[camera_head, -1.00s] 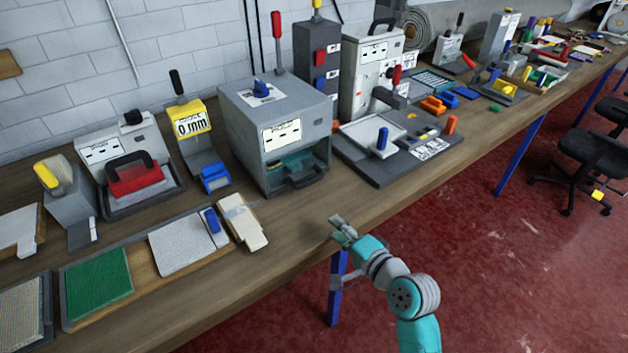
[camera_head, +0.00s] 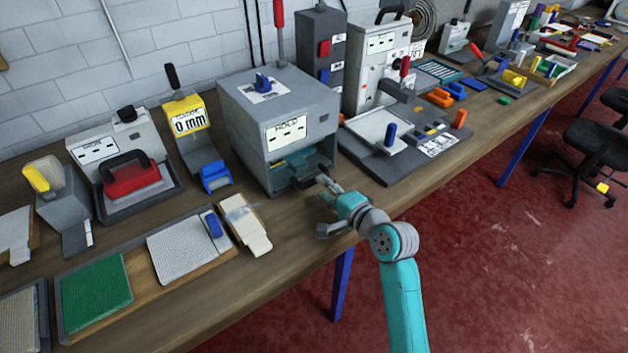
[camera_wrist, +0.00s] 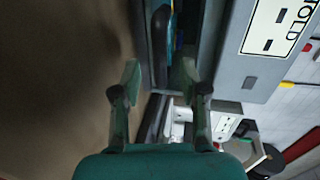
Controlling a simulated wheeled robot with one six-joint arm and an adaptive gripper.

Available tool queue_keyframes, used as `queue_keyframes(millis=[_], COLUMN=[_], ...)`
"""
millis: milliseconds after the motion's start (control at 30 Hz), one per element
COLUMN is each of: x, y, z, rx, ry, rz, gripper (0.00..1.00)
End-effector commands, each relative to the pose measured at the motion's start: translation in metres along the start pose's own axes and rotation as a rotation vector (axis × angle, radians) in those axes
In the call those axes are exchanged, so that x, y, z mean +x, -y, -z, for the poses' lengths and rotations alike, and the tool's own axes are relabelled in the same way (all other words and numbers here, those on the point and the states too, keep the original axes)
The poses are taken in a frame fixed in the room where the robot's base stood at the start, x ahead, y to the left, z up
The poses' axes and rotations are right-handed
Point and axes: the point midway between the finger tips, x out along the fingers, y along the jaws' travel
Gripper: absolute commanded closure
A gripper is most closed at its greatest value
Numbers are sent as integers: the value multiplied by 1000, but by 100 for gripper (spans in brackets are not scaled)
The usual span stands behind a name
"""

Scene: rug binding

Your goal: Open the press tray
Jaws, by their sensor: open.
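The press is a grey box (camera_head: 282,125) with a white label on its front, standing on the bench left of my gripper in the head view. Its press tray (camera_head: 303,172) sits low in the front opening, with a dark handle and a teal surface behind it. In the wrist view the dark handle (camera_wrist: 160,45) lies ahead, roughly in line with the gap between my fingers. My gripper (camera_head: 325,205) is open and empty, at the bench's front edge just in front of the tray handle. In the wrist view both fingertips (camera_wrist: 160,78) are apart and I see nothing held between them.
A grey plate with a blue-handled frame (camera_head: 385,145) stands to the right of the press. A cream block (camera_head: 245,225) lies to its left, near a board with a white pad (camera_head: 185,250). The bench (camera_head: 290,250) is bare in front.

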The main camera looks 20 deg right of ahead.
Motion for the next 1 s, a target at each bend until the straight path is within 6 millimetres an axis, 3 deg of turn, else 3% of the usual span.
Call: queue_keyframes(millis=[100, 300, 733, 900, 1000], x=[21, 44, 52, 52, 52], y=[0, 0, 0, 0, 0], z=[0, 0, 0, 0, 0], rx=[-2, -1, -1, -1, -1], ry=[1, 1, -1, -1, -1], rz=[0, 0, 1, 0, 0], gripper=[57, 57, 57, 99, 100])
